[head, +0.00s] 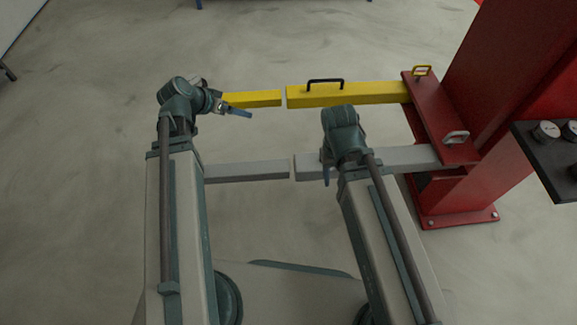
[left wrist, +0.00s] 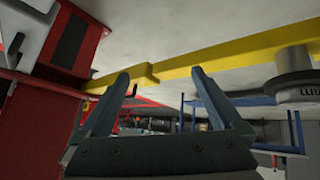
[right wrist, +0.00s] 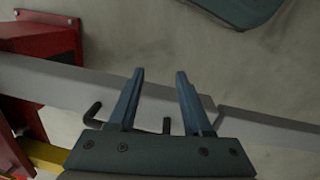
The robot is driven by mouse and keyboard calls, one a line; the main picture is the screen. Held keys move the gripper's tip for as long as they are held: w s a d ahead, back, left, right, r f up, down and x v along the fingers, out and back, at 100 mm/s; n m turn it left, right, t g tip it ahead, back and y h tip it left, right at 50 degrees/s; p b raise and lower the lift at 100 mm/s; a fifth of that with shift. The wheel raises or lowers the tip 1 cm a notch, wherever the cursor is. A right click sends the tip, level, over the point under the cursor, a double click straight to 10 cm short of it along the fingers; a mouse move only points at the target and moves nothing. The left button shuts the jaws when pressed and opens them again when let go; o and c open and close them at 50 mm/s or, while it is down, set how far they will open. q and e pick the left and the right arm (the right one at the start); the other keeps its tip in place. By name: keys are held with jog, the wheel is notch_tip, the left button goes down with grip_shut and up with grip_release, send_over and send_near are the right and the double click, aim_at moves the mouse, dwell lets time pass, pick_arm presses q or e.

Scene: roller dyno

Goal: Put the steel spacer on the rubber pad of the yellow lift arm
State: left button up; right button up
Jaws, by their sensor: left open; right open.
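The yellow lift arm (head: 345,94) reaches left from the red post in the head view. Its left end is hidden behind my left wrist. In the left wrist view the yellow arm (left wrist: 240,50) carries a grey round piece with a wider flange (left wrist: 285,88) at the right edge. I cannot tell whether this is the rubber pad, the steel spacer or both. My left gripper (head: 243,112) is open and empty beside the arm; its fingers also show in the left wrist view (left wrist: 162,82). My right gripper (head: 327,172) is open and empty over the grey arm (head: 385,160).
The red post (head: 520,80) and its carriage (head: 440,115) stand at the right. A black handle (head: 325,83) rises from the yellow arm. A dark panel with gauges (head: 548,131) is at the right edge. Pale floor (head: 80,120) at the left is clear.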

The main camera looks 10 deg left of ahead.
pick_arm(q)
jog(key=s+d+f+g+y, duration=0.2)
jog(key=s+d+g+y, duration=0.1)
jog(key=s+d, duration=0.4)
jog(key=s+d+f+g+y, duration=0.2)
jog(key=s+d, duration=0.6)
jog(key=d, duration=0.4)
jog(key=shift+s+d+f+g+y, duration=0.15)
jog(key=shift+d+f+g+y, duration=0.3)
jog(key=shift+g, duration=0.55)
jog(key=shift+a, duration=0.15)
notch_tip(320, 180, up, 28)
jog(key=p, duration=2.8)
